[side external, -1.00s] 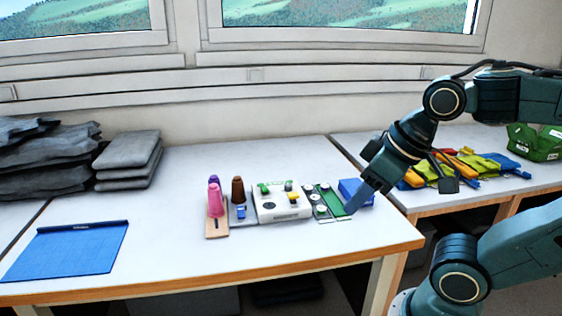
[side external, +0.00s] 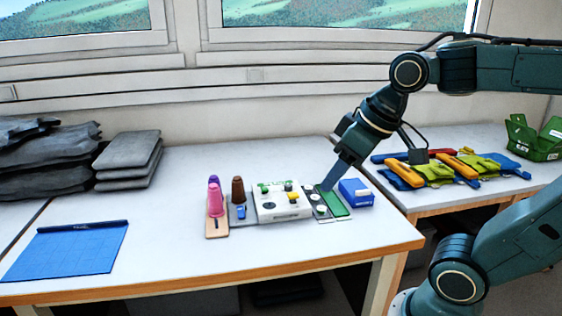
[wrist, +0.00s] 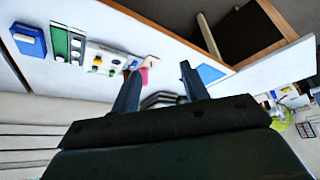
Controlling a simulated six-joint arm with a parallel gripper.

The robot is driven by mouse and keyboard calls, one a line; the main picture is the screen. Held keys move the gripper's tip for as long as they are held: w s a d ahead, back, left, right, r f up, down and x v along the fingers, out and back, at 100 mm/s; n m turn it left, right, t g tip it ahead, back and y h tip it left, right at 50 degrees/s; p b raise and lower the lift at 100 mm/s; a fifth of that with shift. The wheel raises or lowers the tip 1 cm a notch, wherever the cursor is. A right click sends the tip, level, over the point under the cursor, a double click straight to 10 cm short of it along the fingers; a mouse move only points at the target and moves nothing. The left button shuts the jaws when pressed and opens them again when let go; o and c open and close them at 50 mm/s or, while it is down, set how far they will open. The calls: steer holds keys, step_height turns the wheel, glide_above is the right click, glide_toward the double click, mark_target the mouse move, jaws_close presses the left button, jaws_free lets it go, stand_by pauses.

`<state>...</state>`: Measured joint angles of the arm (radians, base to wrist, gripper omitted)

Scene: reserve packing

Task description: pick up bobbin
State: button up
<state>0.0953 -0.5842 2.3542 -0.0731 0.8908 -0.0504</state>
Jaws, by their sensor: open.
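Small white round pieces that look like bobbins (side external: 320,210) sit in a grey holder beside a green strip (side external: 334,203); they also show at the upper left in the wrist view (wrist: 75,43). My gripper (side external: 328,187) is open and empty, above the back of the green strip and behind the bobbins. In the wrist view its two fingers (wrist: 158,86) stand apart with bare table between them. The fingertips partly hide the far end of the strip in the side view, and I cannot tell their exact height.
A blue box (side external: 356,193) stands just right of the green strip. A white block with coloured pieces (side external: 282,204) is to the left, then brown (side external: 238,190) and pink cones (side external: 215,200). A blue mat (side external: 70,250) lies far left. Free table lies in front.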

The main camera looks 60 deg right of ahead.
steer(key=w+d+r+n, duration=0.1)
steer(key=w+d, duration=0.6)
steer(key=w, duration=0.3)
steer(key=w+d, duration=0.7)
steer(key=w, duration=0.3)
steer(key=w+d+f, duration=0.3)
steer(key=d+f, duration=0.1)
steer(key=d, duration=0.4)
steer(key=w+d+f, duration=0.3)
steer(key=d, duration=0.5)
steer(key=s+d+f, duration=0.2)
steer(key=d+f, duration=0.7)
steer(key=d, duration=0.1)
steer(key=s+d+f+n+y, duration=0.1)
steer(key=s+d+f, duration=0.1)
steer(key=d+f, duration=0.7)
steer(key=shift+s+d+t, duration=0.4)
steer(key=shift+d, duration=0.2)
glide_toward(309, 189)
steer(key=w+f, duration=0.1)
steer(key=w+d+f, duration=0.1)
steer(key=shift+d+f, duration=0.25)
steer(key=shift+f, duration=0.1)
